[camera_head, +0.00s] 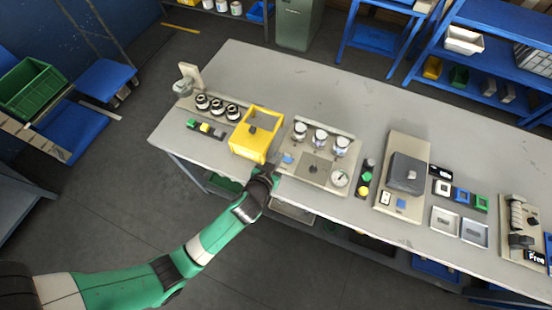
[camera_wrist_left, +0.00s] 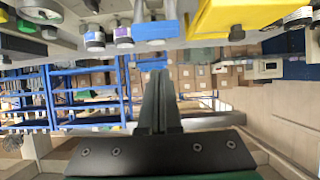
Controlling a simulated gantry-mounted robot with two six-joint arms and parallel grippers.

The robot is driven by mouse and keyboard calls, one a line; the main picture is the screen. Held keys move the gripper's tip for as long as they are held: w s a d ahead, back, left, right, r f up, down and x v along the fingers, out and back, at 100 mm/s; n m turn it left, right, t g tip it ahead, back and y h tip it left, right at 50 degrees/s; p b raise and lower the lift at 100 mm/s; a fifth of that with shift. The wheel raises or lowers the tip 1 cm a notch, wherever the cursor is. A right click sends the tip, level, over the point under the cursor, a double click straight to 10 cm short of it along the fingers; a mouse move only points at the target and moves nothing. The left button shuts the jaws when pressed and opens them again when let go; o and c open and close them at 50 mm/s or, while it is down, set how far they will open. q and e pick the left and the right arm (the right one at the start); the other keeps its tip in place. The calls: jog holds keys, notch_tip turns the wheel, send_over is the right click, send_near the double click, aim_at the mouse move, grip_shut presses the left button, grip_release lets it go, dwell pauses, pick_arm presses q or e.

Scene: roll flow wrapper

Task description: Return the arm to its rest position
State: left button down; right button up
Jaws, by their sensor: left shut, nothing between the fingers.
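My left arm comes in from the lower left in the head view, and its left gripper (camera_head: 270,172) is at the front edge of the grey workbench (camera_head: 290,84), between the yellow bin and the jar station. In the left wrist view the two fingers of the left gripper (camera_wrist_left: 160,85) are together and hold nothing. The fingertips are small and partly hidden in the head view, so I cannot tell whether they touch the bench. My right gripper is in neither view.
A yellow bin (camera_head: 246,139) stands left of the gripper and the jar station (camera_head: 311,170) right of it. A grey press-like device (camera_head: 406,172) stands farther right. Metal trays (camera_head: 445,220) lie near the front edge. Blue shelving (camera_head: 490,55) stands behind the bench. The floor in front is open.

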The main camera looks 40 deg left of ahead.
pick_arm(q)
jog(key=shift+v, duration=1.1)
